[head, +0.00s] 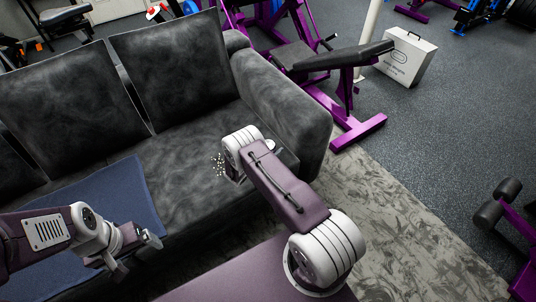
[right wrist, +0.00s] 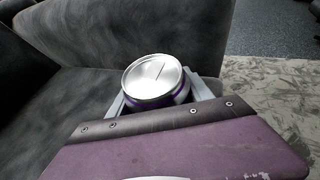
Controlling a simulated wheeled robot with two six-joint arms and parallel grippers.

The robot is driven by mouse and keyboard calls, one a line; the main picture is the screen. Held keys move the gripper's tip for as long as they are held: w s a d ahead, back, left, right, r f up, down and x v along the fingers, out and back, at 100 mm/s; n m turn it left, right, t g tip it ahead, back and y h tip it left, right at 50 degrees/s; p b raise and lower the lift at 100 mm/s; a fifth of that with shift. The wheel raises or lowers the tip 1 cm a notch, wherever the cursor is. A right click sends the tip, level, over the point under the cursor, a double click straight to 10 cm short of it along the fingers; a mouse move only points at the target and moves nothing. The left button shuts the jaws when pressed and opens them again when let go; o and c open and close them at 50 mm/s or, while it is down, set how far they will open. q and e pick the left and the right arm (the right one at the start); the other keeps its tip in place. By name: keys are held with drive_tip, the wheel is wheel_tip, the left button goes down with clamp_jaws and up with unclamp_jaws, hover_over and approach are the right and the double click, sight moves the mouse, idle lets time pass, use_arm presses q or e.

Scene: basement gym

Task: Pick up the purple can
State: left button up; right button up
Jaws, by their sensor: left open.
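The purple can (right wrist: 156,82), with a silver lid, shows upright in the right wrist view at the dark grey sofa (right wrist: 70,85). My right gripper (right wrist: 160,98) has one finger on each side of the can; its lower body is hidden, and I cannot tell whether the fingers press on it. My left gripper (head: 137,254) is open and empty above the blue cloth on the sofa's left part.
The blue cloth (head: 140,190) covers the seat at left. The sofa's armrest (head: 285,100) rises at right. Purple gym equipment (head: 345,95) and a white case (head: 407,58) stand beyond. Patterned rug (head: 385,210) lies at right.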

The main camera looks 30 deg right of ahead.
drive_tip(key=shift+c, duration=0.9)
drive_tip(key=shift+r, duration=0.55)
drive_tip(key=r, duration=0.1)
drive_tip(key=r+p, duration=0.2)
drive_tip(key=r, duration=0.1)
drive_tip(key=shift+s+d, duration=0.35)
drive_tip(key=shift+s, duration=0.05)
drive_tip(key=s+d+r+p, duration=0.1)
drive_tip(key=s+d+r, duration=0.1)
drive_tip(key=s+d+r+p, duration=0.1)
drive_tip(key=s+d+r, duration=0.1)
drive_tip(key=s, duration=0.1)
drive_tip(key=s+d+r+p, duration=0.1)
drive_tip(key=s+d, duration=0.1)
drive_tip(key=shift+s+d+r, duration=0.5)
